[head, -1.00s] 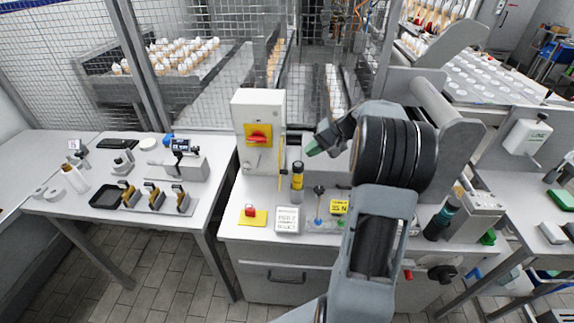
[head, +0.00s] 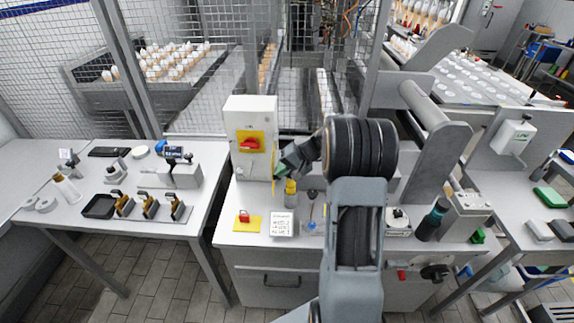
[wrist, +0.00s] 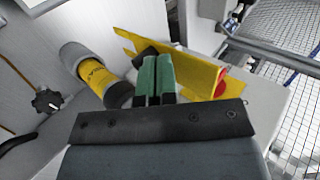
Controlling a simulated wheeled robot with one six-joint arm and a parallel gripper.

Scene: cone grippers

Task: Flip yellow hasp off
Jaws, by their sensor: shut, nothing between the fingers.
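A white switch box (head: 237,118) stands on the middle bench, with a red handle (head: 250,144) on a yellow plate. A narrow yellow strip, seemingly the hasp, runs upright at the box's right edge (head: 273,163). In the wrist view, the yellow hasp (wrist: 197,74) is a long flat piece right of my fingers, with a bit of red (wrist: 221,82) behind it. My gripper (head: 280,171) is at the box's right side, its green fingers (wrist: 156,78) shut together and empty. They are close beside the yellow piece; I cannot tell if they touch.
A yellow and grey cylinder (head: 290,194) stands just below my gripper; it is close to the fingers in the wrist view (wrist: 92,70). A red knob on a yellow base (head: 246,221) and a white labelled block (head: 282,224) lie at the bench front. Wire mesh fencing stands behind.

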